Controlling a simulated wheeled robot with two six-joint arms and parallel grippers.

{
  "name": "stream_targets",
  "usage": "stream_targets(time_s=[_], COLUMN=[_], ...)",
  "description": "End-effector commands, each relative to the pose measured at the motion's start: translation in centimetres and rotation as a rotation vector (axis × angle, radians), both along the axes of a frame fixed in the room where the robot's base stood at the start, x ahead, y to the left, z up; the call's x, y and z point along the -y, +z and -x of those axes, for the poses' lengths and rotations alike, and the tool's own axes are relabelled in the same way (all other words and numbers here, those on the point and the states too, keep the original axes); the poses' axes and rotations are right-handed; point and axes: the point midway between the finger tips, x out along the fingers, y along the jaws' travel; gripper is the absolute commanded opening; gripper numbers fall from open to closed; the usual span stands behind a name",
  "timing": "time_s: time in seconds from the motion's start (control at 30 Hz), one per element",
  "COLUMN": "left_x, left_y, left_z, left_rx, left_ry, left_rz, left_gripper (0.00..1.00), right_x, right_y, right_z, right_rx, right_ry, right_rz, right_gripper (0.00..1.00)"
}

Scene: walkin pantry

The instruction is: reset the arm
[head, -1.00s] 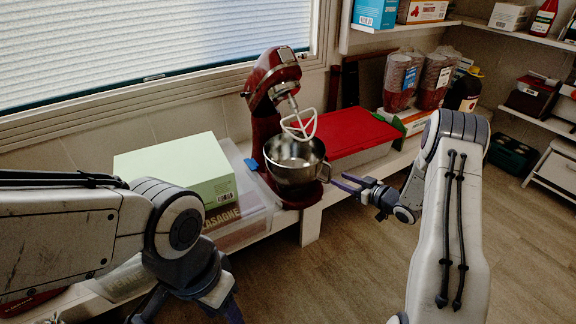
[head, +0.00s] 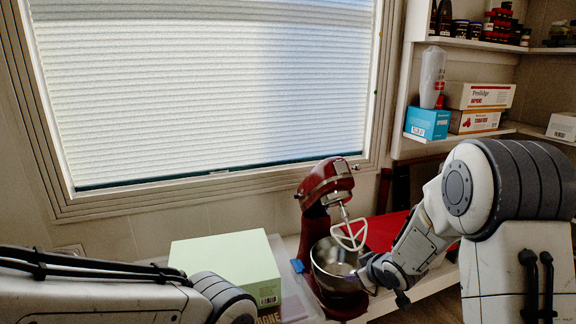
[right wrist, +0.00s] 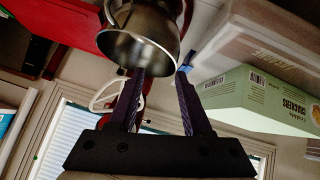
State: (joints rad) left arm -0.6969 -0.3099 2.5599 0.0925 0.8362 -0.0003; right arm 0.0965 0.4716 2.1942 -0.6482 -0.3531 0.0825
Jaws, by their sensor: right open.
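The red stand mixer (head: 318,190) stands on the low shelf with its head tilted up and a pale beater (head: 349,232) hanging from it. Its steel bowl (head: 330,262) sits below. My right gripper (right wrist: 160,78) is open and empty. In the right wrist view its left finger overlaps the rim of the bowl (right wrist: 140,45); I cannot tell if they touch. In the head view my right arm reaches to the bowl's right side, and the fingers are mostly hidden there. Only a link of my left arm shows at lower left; its gripper is out of the picture.
A pale green box (head: 225,262) stands left of the mixer; it also shows in the right wrist view (right wrist: 262,95). A red lid (head: 386,232) lies behind my right arm. Wall shelves (head: 470,43) with boxes are at right. A window (head: 210,90) is behind.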

Motion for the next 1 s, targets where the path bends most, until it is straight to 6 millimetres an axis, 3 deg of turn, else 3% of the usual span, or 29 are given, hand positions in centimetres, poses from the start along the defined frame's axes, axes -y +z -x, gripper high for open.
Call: stream_targets(time_s=[0.03,0.1,0.3,0.47,0.63,0.7,0.87,1.0], left_x=[0.0,0.0,0.0,0.0,0.0,0.0,0.0,0.0], left_y=[0.9,1.5,2.8,3.6,4.3,7.0,11.1,15.4], left_z=[0.0,0.0,0.0,0.0,0.0,0.0,0.0,0.0], left_rx=[0.000,0.000,0.000,0.000,0.000,-0.001,0.001,0.000], left_ry=[0.000,0.000,0.000,0.000,0.000,0.000,0.000,0.000], left_rz=[0.000,0.000,0.000,0.000,0.000,-0.001,0.001,0.000], left_gripper=[0.50,0.50,0.50,0.50,0.50,0.50,0.50,0.50], right_x=[-3.0,-5.9,-11.7,-13.5,-14.0,-13.9,-13.9,-13.9], right_y=[2.6,4.6,8.2,9.9,11.4,14.0,18.0,22.4], right_z=[2.1,5.7,18.6,27.8,36.3,36.3,36.1,36.1], right_rx=[-0.045,-0.131,-0.393,-0.575,-0.748,-0.756,-0.755,-0.753], right_ry=[0.005,-0.006,0.014,0.070,0.154,0.146,0.142,0.142], right_rz=[0.027,0.055,0.089,0.100,0.115,0.116,0.117,0.117], right_gripper=[0.49,0.49,0.49,0.49,0.49,0.49,0.49,0.49])
